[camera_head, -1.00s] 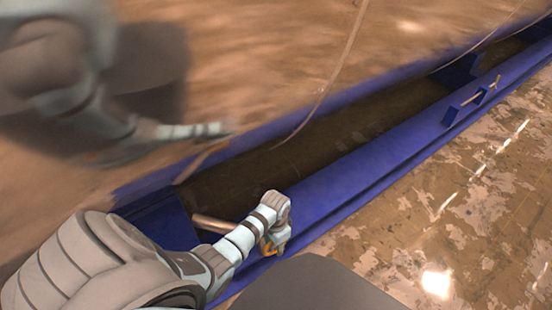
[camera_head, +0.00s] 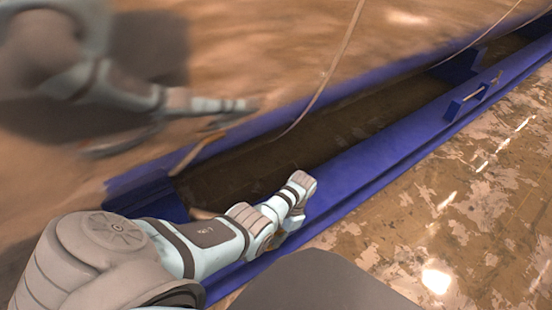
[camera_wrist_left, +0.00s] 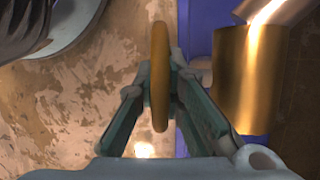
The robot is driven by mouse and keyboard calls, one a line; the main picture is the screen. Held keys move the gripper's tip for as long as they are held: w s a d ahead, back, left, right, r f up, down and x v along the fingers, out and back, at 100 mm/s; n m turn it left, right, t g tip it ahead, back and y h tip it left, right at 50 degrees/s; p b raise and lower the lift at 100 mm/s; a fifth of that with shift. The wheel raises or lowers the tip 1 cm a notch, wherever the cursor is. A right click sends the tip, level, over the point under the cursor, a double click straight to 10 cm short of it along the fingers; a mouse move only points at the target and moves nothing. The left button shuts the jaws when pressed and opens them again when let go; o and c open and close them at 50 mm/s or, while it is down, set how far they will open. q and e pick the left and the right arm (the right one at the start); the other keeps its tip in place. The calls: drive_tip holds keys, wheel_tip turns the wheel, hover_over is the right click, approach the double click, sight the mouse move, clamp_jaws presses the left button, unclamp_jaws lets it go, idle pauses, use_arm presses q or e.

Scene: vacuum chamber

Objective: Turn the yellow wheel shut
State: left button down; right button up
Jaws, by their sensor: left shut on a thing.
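The yellow wheel (camera_wrist_left: 160,40) shows edge-on as an upright orange-yellow rim in the left wrist view. My left gripper (camera_wrist_left: 160,85) is shut on this rim, with one finger on each side of it. In the head view my left arm reaches in from the lower left to the blue beam's near edge. There its own wrist hides nearly all of the wheel and the fingers. My right gripper is not in view.
A blue beam (camera_head: 370,160) runs diagonally beside a dark trough (camera_head: 340,130), with a small handle (camera_head: 470,97) farther along. A brass cylinder (camera_wrist_left: 248,85) stands right of the wheel. A blurred mirror image of an arm (camera_head: 110,90) shows on the copper wall.

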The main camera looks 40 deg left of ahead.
use_arm(q)
drive_tip(key=c, duration=1.7)
unclamp_jaws()
drive_tip(key=v, duration=1.2)
drive_tip(key=shift+w, duration=0.1)
